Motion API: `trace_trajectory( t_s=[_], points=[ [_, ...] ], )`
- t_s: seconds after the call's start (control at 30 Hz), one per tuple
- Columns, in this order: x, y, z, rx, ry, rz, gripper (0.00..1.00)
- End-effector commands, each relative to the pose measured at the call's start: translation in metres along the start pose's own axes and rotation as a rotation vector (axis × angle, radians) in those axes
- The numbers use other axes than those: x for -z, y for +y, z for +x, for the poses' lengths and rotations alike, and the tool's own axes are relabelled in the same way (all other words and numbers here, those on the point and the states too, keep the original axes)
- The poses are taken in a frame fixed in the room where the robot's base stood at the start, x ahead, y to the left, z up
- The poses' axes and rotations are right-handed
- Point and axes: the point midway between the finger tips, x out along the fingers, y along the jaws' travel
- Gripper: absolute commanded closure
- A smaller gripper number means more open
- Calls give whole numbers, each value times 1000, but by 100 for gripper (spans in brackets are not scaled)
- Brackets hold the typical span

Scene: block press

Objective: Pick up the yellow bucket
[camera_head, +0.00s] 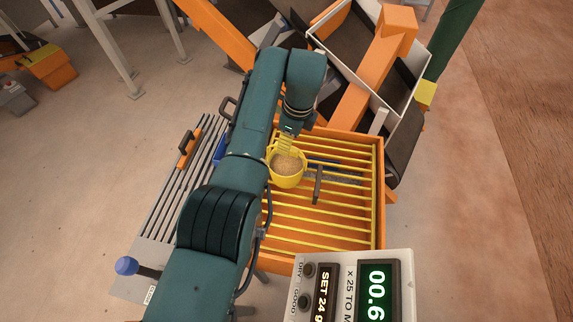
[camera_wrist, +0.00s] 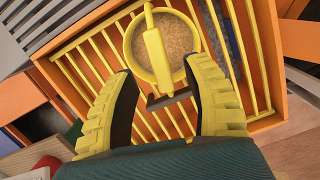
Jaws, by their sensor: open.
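A yellow bucket (camera_head: 287,181) filled with tan grainy material stands on the yellow bars of an orange grated box. In the wrist view the bucket (camera_wrist: 133,51) is at the top centre, with its yellow handle (camera_wrist: 157,50) running across its mouth. My gripper (camera_wrist: 165,72) is open, its two yellow ribbed fingers spread to either side of the bucket's near side and handle. In the head view my gripper (camera_head: 285,146) is at the bucket's far side, partly hidden by my arm. I cannot tell whether the fingers touch the bucket.
The orange grated box (camera_head: 377,190) surrounds the bucket, and a dark bar (camera_head: 318,184) lies across its grate. A slatted grey table (camera_head: 165,205) with an orange-handled tool (camera_head: 187,149) is at left. A scale display (camera_head: 352,285) stands in front. A white-sided conveyor (camera_head: 402,98) is behind.

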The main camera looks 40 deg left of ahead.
Motion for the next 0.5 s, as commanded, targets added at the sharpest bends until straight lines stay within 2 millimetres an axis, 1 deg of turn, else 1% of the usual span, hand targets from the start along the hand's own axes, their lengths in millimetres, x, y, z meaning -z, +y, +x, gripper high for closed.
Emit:
trace_trajectory(
  t_s=[0.03,0.1,0.2,0.43,0.47,0.5],
  points=[
    [-1,1,11,-5,1,-1,50],
    [-1,0,24,-5,1,0,50],
    [-1,0,36,-2,0,0,50],
    [-2,0,38,0,0,0,50],
    [-2,0,38,-1,0,0,49],
    [-2,0,38,-1,0,0,56]
  ],
)
